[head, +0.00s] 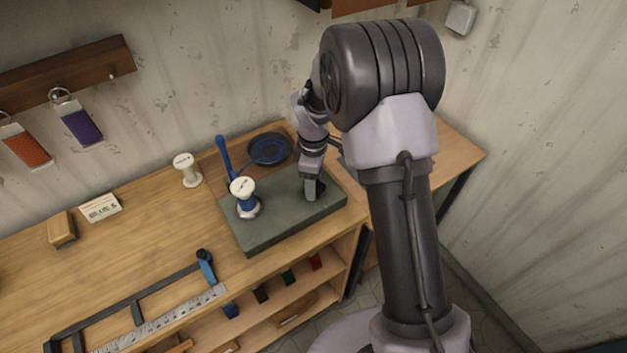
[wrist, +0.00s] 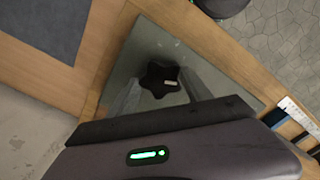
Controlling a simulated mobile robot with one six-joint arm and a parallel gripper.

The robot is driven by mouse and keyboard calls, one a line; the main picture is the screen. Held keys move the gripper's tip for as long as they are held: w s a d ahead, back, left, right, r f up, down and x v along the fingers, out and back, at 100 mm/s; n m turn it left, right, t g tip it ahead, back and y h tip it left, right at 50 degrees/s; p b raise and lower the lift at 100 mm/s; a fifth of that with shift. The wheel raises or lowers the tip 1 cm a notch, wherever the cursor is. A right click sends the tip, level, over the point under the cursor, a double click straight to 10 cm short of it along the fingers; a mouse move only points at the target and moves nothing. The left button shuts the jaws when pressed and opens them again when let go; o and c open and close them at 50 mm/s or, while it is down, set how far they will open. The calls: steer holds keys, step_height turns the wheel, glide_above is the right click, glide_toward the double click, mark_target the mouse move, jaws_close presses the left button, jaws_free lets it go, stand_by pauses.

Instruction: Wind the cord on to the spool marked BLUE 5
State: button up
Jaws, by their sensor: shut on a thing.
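A spool (head: 244,188) with a white top and blue below it stands upright on a metal base on the grey-green board (head: 268,232); its mark is too small to read. A second white spool (head: 186,169) stands on the bench behind, apart from the board. A round dark blue thing, perhaps coiled cord (head: 269,148), lies behind the board. A blue upright handle (head: 224,157) rises beside the spool. My gripper (head: 311,194) is at the board's right part. In the wrist view its fingers close on a black star-shaped knob (wrist: 160,78) on the board.
A steel ruler (head: 160,322) and a black frame with a blue end (head: 137,310) lie at the bench front. A small card (head: 100,207) and a wooden block (head: 61,229) lie left. Key fobs (head: 78,124) hang on the wall.

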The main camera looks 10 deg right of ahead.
steer(key=m, duration=0.6)
steer(key=m+b, duration=0.1)
steer(key=m, duration=0.5)
steer(key=shift+s+m+b, duration=0.1)
steer(key=shift+m+b, duration=0.2)
steer(key=m+b, duration=0.1)
steer(key=m, duration=0.5)
steer(key=shift+b, duration=0.3)
steer(key=shift+s+m+b, duration=0.1)
steer(key=shift+m+b, duration=0.6)
steer(key=shift+m, duration=1.8)
steer(key=shift+m, duration=0.6)
steer(key=o, duration=1.4)
steer(key=shift+c, duration=0.2)
step_height(320, 180, up, 18)
steer(key=p, duration=0.5)
steer(key=shift+f, duration=0.25)
